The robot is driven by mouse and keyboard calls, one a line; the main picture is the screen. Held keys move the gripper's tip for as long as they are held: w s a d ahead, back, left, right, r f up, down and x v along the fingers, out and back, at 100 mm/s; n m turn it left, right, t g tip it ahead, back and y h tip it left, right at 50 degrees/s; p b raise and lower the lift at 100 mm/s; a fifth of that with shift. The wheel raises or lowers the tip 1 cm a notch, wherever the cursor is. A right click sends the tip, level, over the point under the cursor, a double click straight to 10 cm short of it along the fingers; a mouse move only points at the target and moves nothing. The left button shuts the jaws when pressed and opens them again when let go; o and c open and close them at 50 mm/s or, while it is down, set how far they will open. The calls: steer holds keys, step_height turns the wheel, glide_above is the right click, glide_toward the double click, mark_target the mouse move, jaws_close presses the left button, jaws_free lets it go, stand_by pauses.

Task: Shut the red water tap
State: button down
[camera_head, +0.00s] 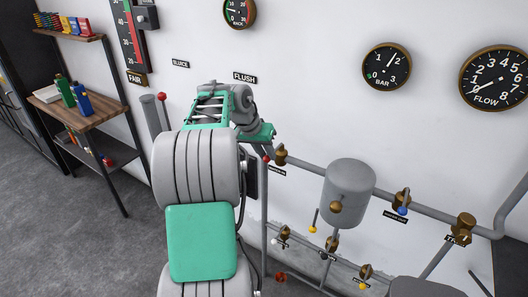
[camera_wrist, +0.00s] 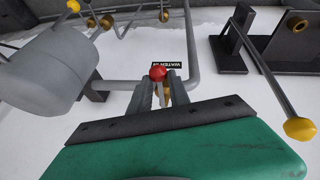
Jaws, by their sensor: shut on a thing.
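The red water tap shows as a red ball knob (camera_head: 266,157) beside its brass valve body (camera_head: 281,155), on the grey pipe left of the tank. In the wrist view the red knob (camera_wrist: 158,72) sits at the tips of my gripper's fingers (camera_wrist: 162,88), in front of a label reading WATER. My gripper (camera_head: 265,150) is shut on the tap's lever, close under the knob. The fingers hide most of the lever and valve, so I cannot tell its exact angle.
A grey tank (camera_head: 349,186) stands right of the tap. A blue-knobbed tap (camera_head: 402,211) and several yellow-knobbed levers are nearby. Another red knob (camera_head: 162,97) is on the left by the shelf (camera_head: 93,113). Gauges hang on the white wall above.

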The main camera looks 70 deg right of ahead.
steer(key=shift+r, duration=0.1)
steer(key=c, duration=1.2)
jaws_free()
steer(key=v, duration=0.7)
steer(key=shift+a+r+p, duration=0.15)
steer(key=shift+r+p, duration=0.1)
steer(key=shift+p, duration=0.05)
steer(key=shift+w, duration=0.15)
